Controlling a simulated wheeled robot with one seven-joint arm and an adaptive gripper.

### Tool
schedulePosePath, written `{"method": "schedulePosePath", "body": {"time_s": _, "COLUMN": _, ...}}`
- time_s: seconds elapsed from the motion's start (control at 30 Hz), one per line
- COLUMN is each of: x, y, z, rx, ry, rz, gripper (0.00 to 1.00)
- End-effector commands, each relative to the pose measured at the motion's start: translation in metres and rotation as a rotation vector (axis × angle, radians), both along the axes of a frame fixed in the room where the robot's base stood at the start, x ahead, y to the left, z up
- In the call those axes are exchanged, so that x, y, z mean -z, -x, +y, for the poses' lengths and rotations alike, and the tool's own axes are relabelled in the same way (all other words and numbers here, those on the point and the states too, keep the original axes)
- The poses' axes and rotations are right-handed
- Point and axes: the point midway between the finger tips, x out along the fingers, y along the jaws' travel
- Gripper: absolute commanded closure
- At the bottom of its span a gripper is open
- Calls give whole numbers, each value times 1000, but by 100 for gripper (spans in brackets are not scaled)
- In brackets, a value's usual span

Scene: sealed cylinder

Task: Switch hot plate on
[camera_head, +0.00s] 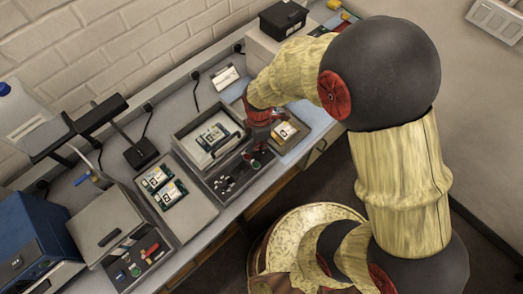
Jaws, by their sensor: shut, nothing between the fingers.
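My gripper (258,160) points down at the near side of a grey tray in the middle of the bench. It is shut and empty, with its fingertips small and dark in the camera_head view. Whether they touch anything cannot be told. No hot plate can be clearly identified. A grey box (95,222) at the left has a dark handle-like bar on top and a front tray with red, green and dark parts. A blue device (35,235) with a pale front stands left of it. My arm hides part of the bench at the right.
Grey trays hold boards (165,187) and small loose parts (227,183). A black stand (140,152), a black bin (283,18) and a white container (28,108) stand along the back. A brick wall bounds the bench behind; its front edge is free.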

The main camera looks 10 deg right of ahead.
Motion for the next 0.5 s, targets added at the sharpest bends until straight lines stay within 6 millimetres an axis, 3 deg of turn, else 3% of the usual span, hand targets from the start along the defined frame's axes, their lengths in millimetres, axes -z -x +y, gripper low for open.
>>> {"method": "schedulePosePath", "body": {"time_s": 0.5, "x": 8, "y": 0, "z": 0, "rx": 0, "ry": 0, "rz": 0, "gripper": 100}}
